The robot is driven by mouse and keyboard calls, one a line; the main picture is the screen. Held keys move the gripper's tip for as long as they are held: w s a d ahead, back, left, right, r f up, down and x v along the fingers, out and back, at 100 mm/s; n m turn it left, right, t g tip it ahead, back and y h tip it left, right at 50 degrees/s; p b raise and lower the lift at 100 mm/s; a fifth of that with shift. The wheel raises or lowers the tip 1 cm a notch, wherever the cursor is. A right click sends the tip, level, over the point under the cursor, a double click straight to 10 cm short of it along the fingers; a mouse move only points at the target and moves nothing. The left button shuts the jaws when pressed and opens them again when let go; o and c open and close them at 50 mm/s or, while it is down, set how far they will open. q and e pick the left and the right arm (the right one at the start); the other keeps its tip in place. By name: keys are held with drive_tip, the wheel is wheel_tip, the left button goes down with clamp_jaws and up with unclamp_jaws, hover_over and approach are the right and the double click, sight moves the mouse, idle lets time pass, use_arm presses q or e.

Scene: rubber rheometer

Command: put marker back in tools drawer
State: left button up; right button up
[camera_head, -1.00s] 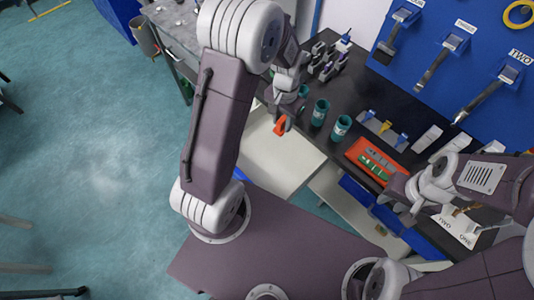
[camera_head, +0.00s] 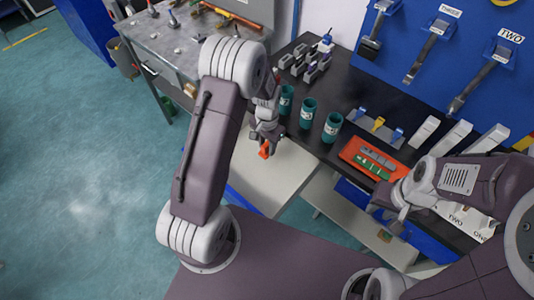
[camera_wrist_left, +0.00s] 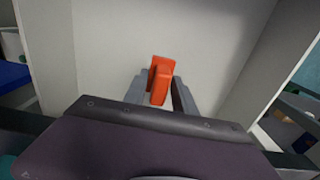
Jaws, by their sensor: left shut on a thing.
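The orange-red marker (camera_head: 264,150) is gripped between the fingers of my left gripper (camera_head: 266,140). The left wrist view shows the marker (camera_wrist_left: 160,80) between the two grey fingers, standing out beyond them. Below is an open drawer (camera_head: 268,180) with a pale, bare-looking floor, which also fills the middle of the left wrist view (camera_wrist_left: 200,40). The height of the marker above the floor is hard to tell. My right gripper (camera_head: 388,208) is at the right, over the bench's front side; its finger gap is unclear.
Teal cups (camera_head: 308,110) stand on the black bench (camera_head: 345,93) just behind the left gripper. An orange tray (camera_head: 352,149) lies to their right. A second pale open drawer (camera_head: 345,222) is at the right. A grey metal table (camera_head: 155,45) stands at the left back.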

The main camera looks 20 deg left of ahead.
sight(267, 152)
use_arm(q)
wheel_tip(267, 152, down, 4)
drive_tip(key=shift+s+r, duration=0.1)
drive_tip(key=shift+r, duration=0.15)
drive_tip(key=shift+f, duration=0.15)
drive_tip(key=shift+f+b, duration=0.15)
drive_tip(key=shift+b, duration=0.15)
drive_tip(key=o, duration=1)
drive_tip(key=shift+o, duration=0.2)
